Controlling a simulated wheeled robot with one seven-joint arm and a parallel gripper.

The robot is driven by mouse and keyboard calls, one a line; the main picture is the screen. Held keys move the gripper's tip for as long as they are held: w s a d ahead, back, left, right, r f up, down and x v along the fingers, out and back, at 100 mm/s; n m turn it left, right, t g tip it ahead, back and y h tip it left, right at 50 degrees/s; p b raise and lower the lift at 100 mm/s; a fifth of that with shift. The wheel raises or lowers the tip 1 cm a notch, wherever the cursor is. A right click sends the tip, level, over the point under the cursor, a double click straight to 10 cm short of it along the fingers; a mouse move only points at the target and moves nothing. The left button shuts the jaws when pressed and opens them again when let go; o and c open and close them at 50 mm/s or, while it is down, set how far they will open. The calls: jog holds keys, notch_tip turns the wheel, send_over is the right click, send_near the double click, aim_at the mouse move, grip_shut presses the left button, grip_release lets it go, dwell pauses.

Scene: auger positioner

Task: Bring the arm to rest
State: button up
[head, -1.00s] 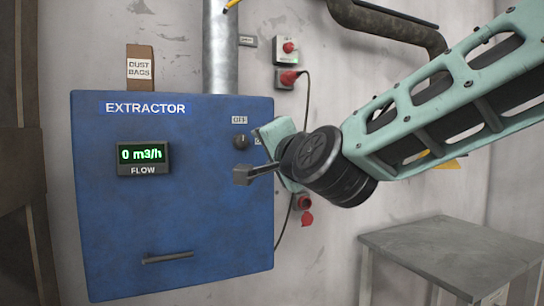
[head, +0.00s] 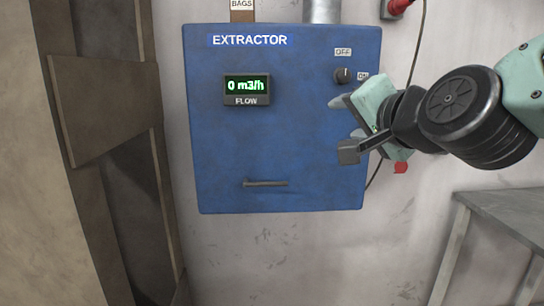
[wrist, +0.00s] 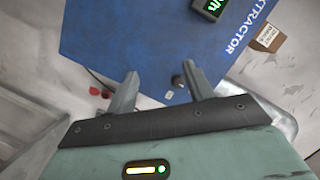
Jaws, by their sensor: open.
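My gripper (head: 344,127) is open and empty, with its two fingers apart in front of the right side of the blue extractor (head: 220,160). In the wrist view, my gripper's fingers (wrist: 162,74) point toward the extractor, and the dark knob (wrist: 177,81) shows between them in the background. In the head view, the knob (head: 342,75) is just above the upper finger, between the OFF label above and the ON label at right. Nothing visibly touches the knob. The flow display (head: 247,89) reads 0 m3/h. My arm comes in from the right.
A grey table (head: 500,215) stands at the lower right. A brown wooden frame (head: 105,110) stands at the left. A red plug (head: 401,168) and a cable are behind my gripper. The dust bags box (wrist: 267,38) shows in the wrist view. Wall below the extractor is clear.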

jog(key=s+a+f+n+g+y, duration=0.1)
jog(key=s+a+f+n+g, duration=0.2)
jog(key=f, duration=0.2)
jog(key=s+a+f+n+g+y, duration=0.1)
jog(key=s+a+f+n+g, duration=0.2)
jog(key=f, duration=0.2)
jog(key=s+d+f+n+g+h, duration=0.2)
jog(key=s+f+n+g, duration=0.3)
jog(key=s+f, duration=0.2)
jog(key=s+d+f+n+g+h+p, duration=0.1)
jog(key=s+d+f+n+g+h, duration=0.1)
jog(key=s+f+n+g, duration=0.2)
jog(key=s+f, duration=0.3)
jog(key=s, duration=0.4)
jog(key=shift+d+f+n+g, duration=0.15)
jog(key=shift+d+n+g, duration=0.2)
jog(key=shift+n+g, duration=0.05)
jog(key=shift+w, duration=0.1)
